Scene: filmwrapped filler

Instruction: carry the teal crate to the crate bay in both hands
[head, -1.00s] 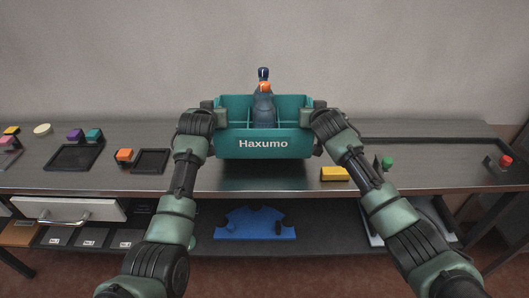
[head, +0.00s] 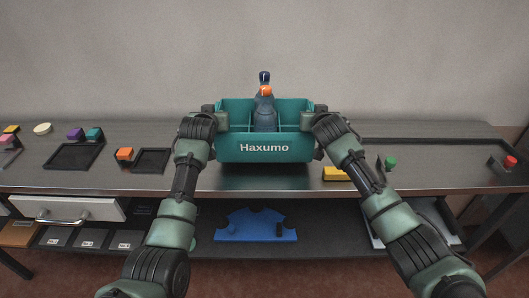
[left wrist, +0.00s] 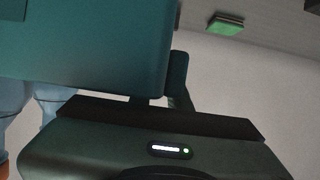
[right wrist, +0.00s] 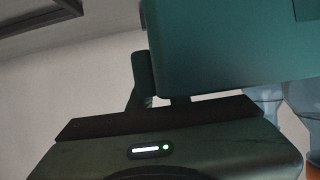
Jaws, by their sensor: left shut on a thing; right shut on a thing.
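The crate wall fills much of the left wrist view (left wrist: 85,45) and the right wrist view (right wrist: 235,45). A dark-edged area (head: 430,141) lies on the table's right; I cannot tell whether it is the crate bay.
A yellow block (head: 335,174) lies near the front edge by my right arm. A green button (head: 390,162) and a red button (head: 510,162) stand right. Dark trays (head: 75,157) and small coloured blocks occupy the left. A blue piece (head: 258,225) is on the lower shelf.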

